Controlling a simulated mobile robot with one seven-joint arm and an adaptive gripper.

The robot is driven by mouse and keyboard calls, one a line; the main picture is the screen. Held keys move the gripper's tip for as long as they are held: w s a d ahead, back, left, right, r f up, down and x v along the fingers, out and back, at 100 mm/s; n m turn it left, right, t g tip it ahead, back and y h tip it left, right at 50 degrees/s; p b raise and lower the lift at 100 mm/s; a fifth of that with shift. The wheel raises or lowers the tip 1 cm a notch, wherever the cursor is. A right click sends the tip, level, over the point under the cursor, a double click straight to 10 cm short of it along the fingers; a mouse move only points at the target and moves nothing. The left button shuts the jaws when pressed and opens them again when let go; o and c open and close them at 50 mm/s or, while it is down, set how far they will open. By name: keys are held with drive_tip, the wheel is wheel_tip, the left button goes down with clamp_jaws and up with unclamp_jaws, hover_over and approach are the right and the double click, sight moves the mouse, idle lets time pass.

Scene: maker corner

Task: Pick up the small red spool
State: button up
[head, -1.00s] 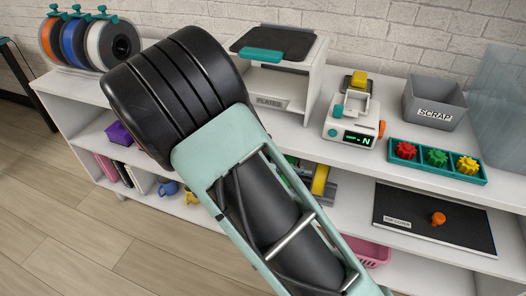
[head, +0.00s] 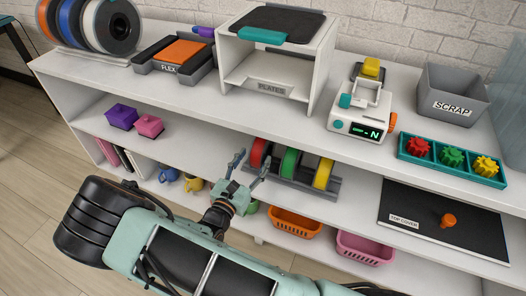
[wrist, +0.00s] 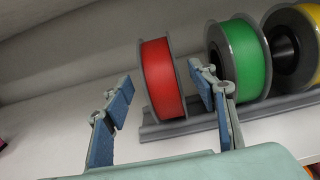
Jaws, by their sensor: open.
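The small red spool (wrist: 162,78) stands upright at the left end of a grey rack (wrist: 180,127), with grey flanges on its sides. In the head view the red spool (head: 258,153) is on the middle shelf, partly behind my gripper. My gripper (head: 252,168) is open and empty in front of it. The fingers appear nearer the camera than the spool; I cannot tell the exact gap.
A green spool (wrist: 243,60) and a yellow spool (wrist: 309,30) stand right of the red one on the same rack. The upper shelf board (head: 200,93) is above. Purple and pink boxes (head: 149,126) stand left; orange and pink baskets (head: 295,222) are below.

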sight(261, 146)
drive_tip(key=b+x, duration=0.1)
drive_tip(key=x, duration=0.2)
drive_tip(key=b+x, duration=0.1)
drive_tip(key=x, duration=0.2)
drive_tip(key=shift+r, duration=0.35)
clamp_jaws()
